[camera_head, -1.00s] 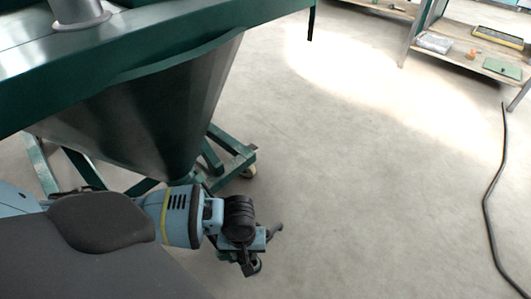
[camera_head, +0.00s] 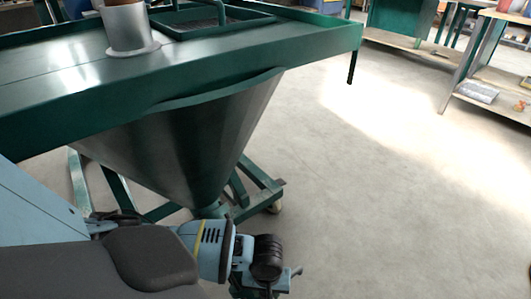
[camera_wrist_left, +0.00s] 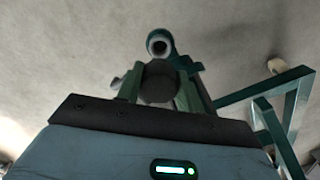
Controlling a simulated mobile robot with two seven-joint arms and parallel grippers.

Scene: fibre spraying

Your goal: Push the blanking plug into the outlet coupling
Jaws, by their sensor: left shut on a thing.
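My left gripper (camera_wrist_left: 160,95) is shut on a dark round plug (camera_wrist_left: 159,78), which shows end-on between the fingers in the left wrist view. Just beyond the plug is the outlet coupling (camera_wrist_left: 159,43), a teal pipe end with a pale rim and a dark open bore. The plug is apart from the bore in the picture; the exact gap cannot be told. In the head view my left gripper (camera_head: 285,281) is low in the picture, right of the hopper's lower end. The plug and the coupling's mouth cannot be made out there. My right gripper is not in view.
The grey metal hopper (camera_head: 190,145) hangs under a green-edged table (camera_head: 240,52) at the left. Its green frame legs (camera_head: 262,200) stand on castors close to my left gripper. Open floor (camera_head: 400,190) lies to the right. Shelves (camera_head: 495,85) stand at the far right.

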